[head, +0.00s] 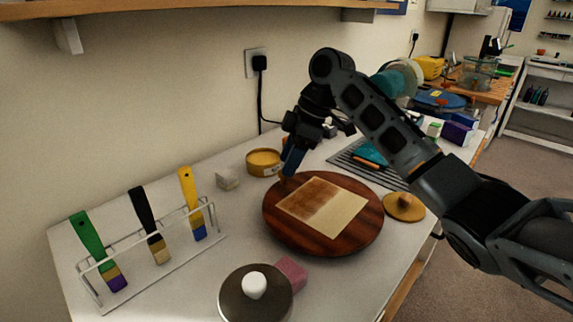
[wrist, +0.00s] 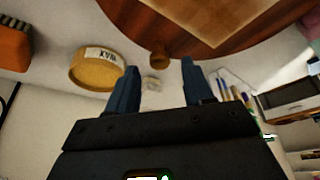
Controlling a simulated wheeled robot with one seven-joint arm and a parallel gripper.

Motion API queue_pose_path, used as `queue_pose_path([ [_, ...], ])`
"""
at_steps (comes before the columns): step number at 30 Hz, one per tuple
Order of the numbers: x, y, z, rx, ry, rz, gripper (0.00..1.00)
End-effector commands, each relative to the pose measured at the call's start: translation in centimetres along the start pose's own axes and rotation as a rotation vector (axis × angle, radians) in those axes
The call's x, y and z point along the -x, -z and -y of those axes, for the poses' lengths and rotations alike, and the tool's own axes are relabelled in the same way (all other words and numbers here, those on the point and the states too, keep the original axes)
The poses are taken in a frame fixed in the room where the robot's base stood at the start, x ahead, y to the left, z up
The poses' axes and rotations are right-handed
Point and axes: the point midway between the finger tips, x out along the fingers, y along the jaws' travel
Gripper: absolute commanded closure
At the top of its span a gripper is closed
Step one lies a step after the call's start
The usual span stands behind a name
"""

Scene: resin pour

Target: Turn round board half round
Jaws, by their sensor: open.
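The round board (head: 365,235) is dark reddish wood and lies flat on the white table. A square panel (head: 340,212) lies on it, brown on one side and pale on the other. A small wooden knob (wrist: 160,55) stands at the board's rim; in the head view it shows at the far left rim (head: 284,183), just below my fingers. My gripper (head: 292,160) is open and points down there. In the wrist view its two blue fingers (wrist: 158,80) are apart, with the knob just beyond the gap between their tips. I cannot tell how far above the knob they are.
A brush rack (head: 165,270) stands left. A lidded round pot (head: 233,293) and pink block (head: 291,272) are in front. A wooden disc (head: 404,208) lies right.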

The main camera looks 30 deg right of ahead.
Motion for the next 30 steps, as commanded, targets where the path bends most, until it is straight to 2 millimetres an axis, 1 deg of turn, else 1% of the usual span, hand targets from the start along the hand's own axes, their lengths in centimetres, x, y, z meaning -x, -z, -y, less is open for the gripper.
queue_pose_path([
  [3, -1.3, 0.0, 0.0, -0.001, 0.001, 0.000, 0.49],
  [6, -1.9, 0.0, 0.0, -0.001, 0.000, -0.001, 0.49],
  [15, -2.1, 0.0, 0.0, 0.000, 0.000, -0.001, 0.49],
  [30, -2.1, 0.0, 0.0, -0.001, 0.000, -0.001, 0.97],
])
